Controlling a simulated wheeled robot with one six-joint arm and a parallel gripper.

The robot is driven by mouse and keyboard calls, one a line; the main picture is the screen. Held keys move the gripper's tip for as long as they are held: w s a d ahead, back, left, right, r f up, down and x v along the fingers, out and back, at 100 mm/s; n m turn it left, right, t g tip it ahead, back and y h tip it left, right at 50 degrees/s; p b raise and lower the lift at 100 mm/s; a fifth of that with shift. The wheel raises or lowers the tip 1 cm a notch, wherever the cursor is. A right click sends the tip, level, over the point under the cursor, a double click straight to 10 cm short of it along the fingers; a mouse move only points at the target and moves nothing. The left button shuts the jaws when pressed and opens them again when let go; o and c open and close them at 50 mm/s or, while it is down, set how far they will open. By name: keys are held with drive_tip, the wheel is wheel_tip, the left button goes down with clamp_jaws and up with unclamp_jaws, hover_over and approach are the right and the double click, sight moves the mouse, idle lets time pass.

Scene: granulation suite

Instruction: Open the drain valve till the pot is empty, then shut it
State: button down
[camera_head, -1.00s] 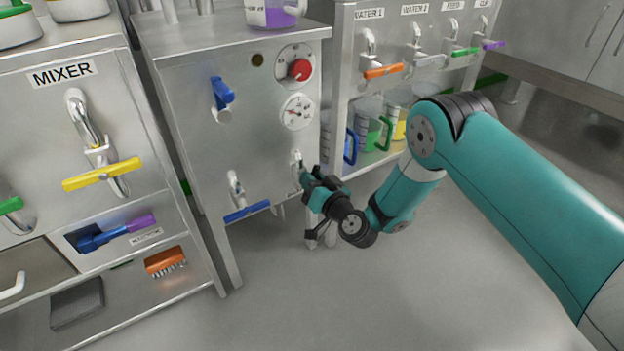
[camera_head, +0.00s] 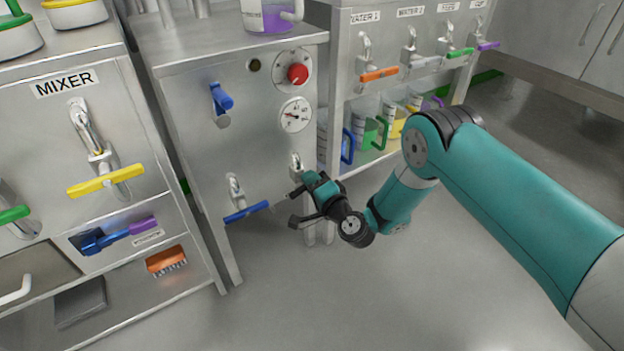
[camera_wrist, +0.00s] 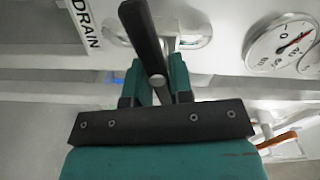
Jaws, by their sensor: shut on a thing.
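The drain valve has a black lever handle (camera_wrist: 142,35) and sits on a pale panel beside a DRAIN label (camera_wrist: 85,25) in the wrist view. My gripper (camera_wrist: 162,74) is shut on the lever near its pivot, with a teal finger on each side. In the head view my gripper (camera_head: 306,183) is at the lower right of the grey cabinet (camera_head: 262,165), just below the drain valve's metal body (camera_head: 296,165). The lever is largely hidden there by my gripper. The inside of the pot and any flow from the outlet cannot be seen.
A blue-handled tap (camera_head: 245,212) is close to the left of my gripper. A dial gauge (camera_head: 296,115), red knob (camera_head: 298,74) and blue lever (camera_head: 221,98) are above. Coloured-handled jugs (camera_head: 368,133) stand on a shelf to the right. The floor in front is clear.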

drive_tip(key=shift+w+d+m, duration=0.1)
drive_tip(key=shift+w+m, duration=0.05)
drive_tip(key=shift+m, duration=1.15)
drive_tip(key=shift+f, duration=0.1)
drive_tip(key=c, duration=1.1)
unclamp_jaws()
